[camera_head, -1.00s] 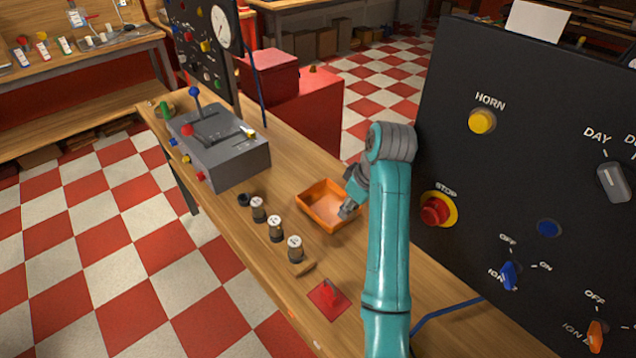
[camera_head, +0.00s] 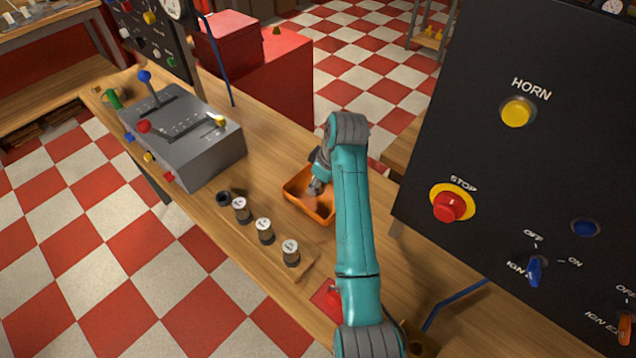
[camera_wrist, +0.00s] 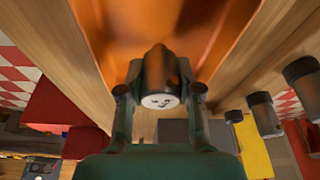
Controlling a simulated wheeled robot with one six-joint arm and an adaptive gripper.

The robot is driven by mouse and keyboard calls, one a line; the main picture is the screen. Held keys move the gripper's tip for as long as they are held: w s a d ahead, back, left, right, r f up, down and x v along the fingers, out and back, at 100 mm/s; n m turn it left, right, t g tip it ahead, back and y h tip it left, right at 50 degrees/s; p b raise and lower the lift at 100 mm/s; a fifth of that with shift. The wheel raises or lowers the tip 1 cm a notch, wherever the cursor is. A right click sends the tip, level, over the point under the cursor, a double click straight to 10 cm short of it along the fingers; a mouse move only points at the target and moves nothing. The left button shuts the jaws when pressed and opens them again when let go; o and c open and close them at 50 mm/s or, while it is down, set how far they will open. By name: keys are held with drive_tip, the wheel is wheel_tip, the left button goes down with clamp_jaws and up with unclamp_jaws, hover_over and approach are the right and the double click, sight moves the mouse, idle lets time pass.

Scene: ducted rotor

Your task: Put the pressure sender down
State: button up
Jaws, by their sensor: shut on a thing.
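The pressure sender (camera_wrist: 160,88), a dark cylinder with a white marked end face, is between the fingers of my gripper (camera_wrist: 160,100) in the wrist view. My gripper is shut on it. The orange tray (camera_wrist: 110,15) fills the upper middle of that view behind the sender. In the head view, the tray (camera_head: 304,208) stands on the wooden bench, and my gripper (camera_head: 315,190) is over or inside it. My arm hides the tray's right part. I cannot tell whether the sender touches the tray floor.
Several similar white-topped cylinders (camera_head: 265,231) stand in a row on a wooden strip left of the tray, with a dark ring (camera_head: 223,198) at the row's end. A grey lever box (camera_head: 190,145) stands beyond. A black switch panel (camera_head: 470,140) rises at right.

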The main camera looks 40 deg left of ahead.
drive_tip(key=shift+f, duration=0.2)
drive_tip(key=o, duration=1.1)
